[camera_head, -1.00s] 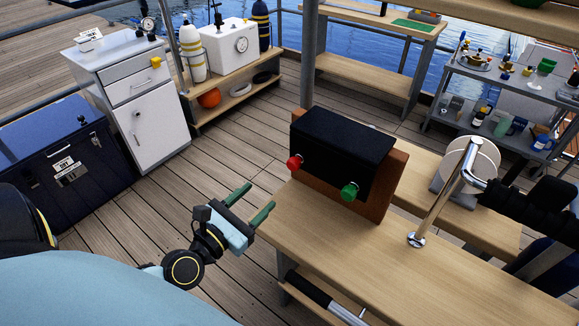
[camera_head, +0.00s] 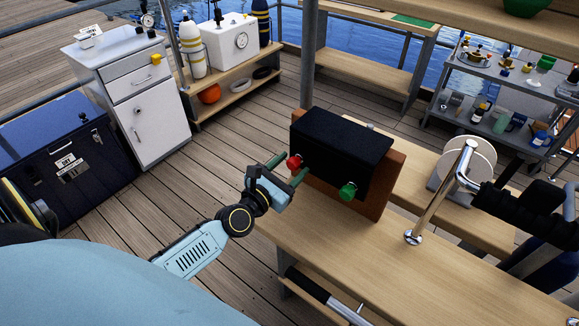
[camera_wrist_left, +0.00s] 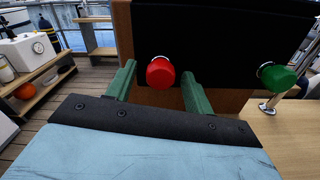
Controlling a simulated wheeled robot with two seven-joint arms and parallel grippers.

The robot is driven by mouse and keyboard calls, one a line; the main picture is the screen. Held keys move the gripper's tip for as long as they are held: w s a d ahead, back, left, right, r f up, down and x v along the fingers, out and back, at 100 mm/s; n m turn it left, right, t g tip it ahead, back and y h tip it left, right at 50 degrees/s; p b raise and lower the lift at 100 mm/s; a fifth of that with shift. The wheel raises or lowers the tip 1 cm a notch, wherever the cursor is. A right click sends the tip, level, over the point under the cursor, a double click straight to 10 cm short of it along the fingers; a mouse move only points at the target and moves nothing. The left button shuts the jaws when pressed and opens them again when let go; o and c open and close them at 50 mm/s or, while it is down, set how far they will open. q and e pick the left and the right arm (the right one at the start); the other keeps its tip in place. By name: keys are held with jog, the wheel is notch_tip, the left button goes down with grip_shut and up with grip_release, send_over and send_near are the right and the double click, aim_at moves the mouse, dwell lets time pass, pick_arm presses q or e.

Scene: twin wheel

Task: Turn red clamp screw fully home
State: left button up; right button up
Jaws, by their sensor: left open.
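The red clamp screw (camera_head: 294,162) sticks out of the front of a black block (camera_head: 342,140) mounted on a brown wooden board (camera_head: 390,180). It also shows in the left wrist view (camera_wrist_left: 160,72). My left gripper (camera_head: 287,169) is open, with its green fingers on either side of the red screw. In the left wrist view the fingers (camera_wrist_left: 158,90) flank the screw with a gap on each side, and the screw sits past or near their tips. The green clamp screw (camera_head: 348,191) is to the right on the same block. My right gripper is not seen.
The block stands on a wooden bench (camera_head: 330,230). A chrome post (camera_head: 440,195) with a handle and a round pale disc (camera_head: 480,160) are to the right. A white cabinet (camera_head: 150,120) and dark chest (camera_head: 70,150) stand at left. The deck between is clear.

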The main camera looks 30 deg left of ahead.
pick_arm(q)
jog(key=c, duration=1)
jog(key=shift+o, duration=0.2)
jog(key=shift+m, duration=0.4)
